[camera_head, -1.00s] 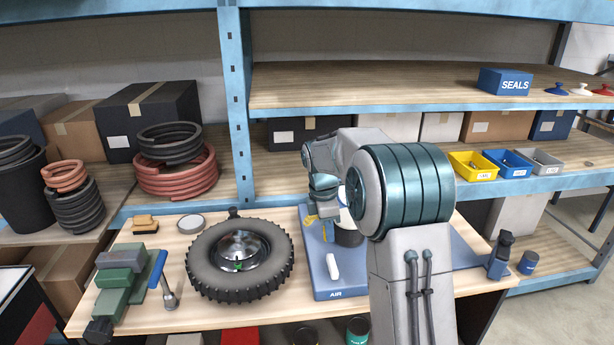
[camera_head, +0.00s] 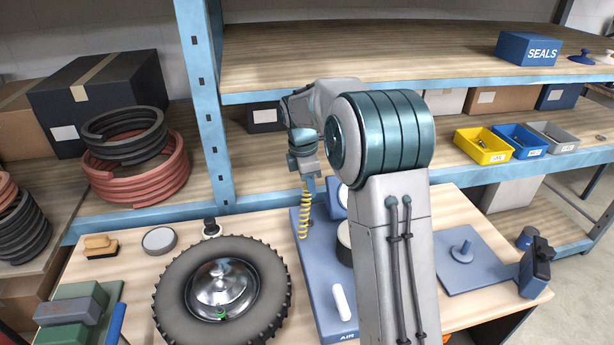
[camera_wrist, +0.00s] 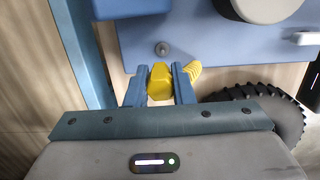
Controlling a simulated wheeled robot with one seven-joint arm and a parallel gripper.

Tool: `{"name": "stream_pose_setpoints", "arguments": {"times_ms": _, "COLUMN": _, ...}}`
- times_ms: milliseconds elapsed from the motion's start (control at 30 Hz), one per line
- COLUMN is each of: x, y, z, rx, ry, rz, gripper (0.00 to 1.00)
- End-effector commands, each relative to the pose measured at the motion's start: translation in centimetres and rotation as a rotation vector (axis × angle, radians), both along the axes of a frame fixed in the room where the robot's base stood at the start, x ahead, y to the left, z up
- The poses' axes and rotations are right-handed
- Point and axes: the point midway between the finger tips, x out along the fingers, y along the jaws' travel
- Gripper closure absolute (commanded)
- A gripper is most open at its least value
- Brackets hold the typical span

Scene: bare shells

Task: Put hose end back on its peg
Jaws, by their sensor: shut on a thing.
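My gripper (camera_wrist: 159,88) is shut on a yellow hose end (camera_wrist: 159,80), held between its two blue fingers in the wrist view. A yellow coiled hose (camera_head: 303,212) hangs below my gripper in the head view and reaches down to the blue AIR board (camera_head: 313,285). Part of the coil also shows just right of the fingers in the wrist view. A small grey round stub (camera_wrist: 162,48), possibly the peg, stands on the blue board ahead of the fingertips, apart from the hose end. My arm hides part of the board in the head view.
A tyre (camera_head: 175,300) lies left of the board. A blue plate with an upright post (camera_head: 463,250) lies at right. A blue shelf post (camera_head: 203,110) rises left of my gripper, with a shelf (camera_head: 400,55) above.

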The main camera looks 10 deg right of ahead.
Motion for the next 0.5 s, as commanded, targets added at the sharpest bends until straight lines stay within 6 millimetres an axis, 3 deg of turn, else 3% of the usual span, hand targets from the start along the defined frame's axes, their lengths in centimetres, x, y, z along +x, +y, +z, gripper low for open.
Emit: {"name": "stream_pose_setpoints", "arguments": {"times_ms": 500, "x": 0.0, "y": -0.1, "z": -4.1, "rx": 0.0, "ry": 0.0, "rz": -0.001, "gripper": 1.0}}
